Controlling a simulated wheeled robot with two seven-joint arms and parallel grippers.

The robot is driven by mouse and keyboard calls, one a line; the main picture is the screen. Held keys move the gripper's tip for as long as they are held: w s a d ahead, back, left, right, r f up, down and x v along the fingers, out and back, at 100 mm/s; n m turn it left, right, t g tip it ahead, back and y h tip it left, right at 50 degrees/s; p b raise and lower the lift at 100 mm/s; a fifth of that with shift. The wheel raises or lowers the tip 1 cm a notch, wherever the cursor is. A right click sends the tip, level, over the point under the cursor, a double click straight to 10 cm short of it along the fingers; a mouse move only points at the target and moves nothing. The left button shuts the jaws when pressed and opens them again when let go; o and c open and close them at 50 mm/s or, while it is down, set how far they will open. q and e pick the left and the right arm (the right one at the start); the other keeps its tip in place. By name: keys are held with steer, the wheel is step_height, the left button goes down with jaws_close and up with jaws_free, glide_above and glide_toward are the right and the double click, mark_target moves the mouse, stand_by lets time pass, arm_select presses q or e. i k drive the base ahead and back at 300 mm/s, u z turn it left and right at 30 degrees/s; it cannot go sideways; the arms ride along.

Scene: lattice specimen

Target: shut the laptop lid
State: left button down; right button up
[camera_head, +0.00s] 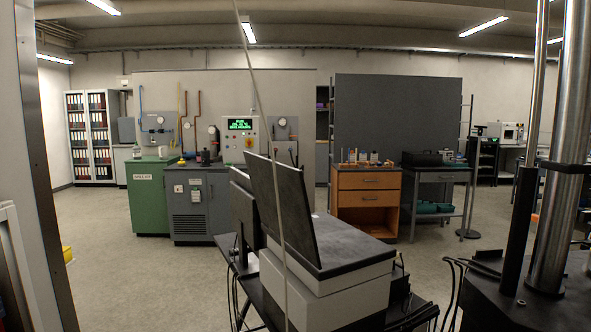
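A dark laptop stands a little right of the middle, low in the head view. Its lid (283,212) is raised as a thin dark panel, leaning slightly left at the top. The lid rises from the left side of a dark flat top (350,246), which appears to be the laptop's base, resting on pale box-like blocks (335,288). The screen and keys cannot be made out from here. Neither my left nor my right gripper shows in this view.
A dark monitor-like panel (243,213) stands just left of the lid. A thin pale cable or rod (265,120) crosses in front. Thick metal columns (565,150) stand close on the right. An orange wooden cabinet (368,200) is behind. The floor at left is open.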

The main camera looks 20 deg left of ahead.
mark_target(298, 230)
steer(key=i, duration=0.9)
steer(key=u, duration=0.05)
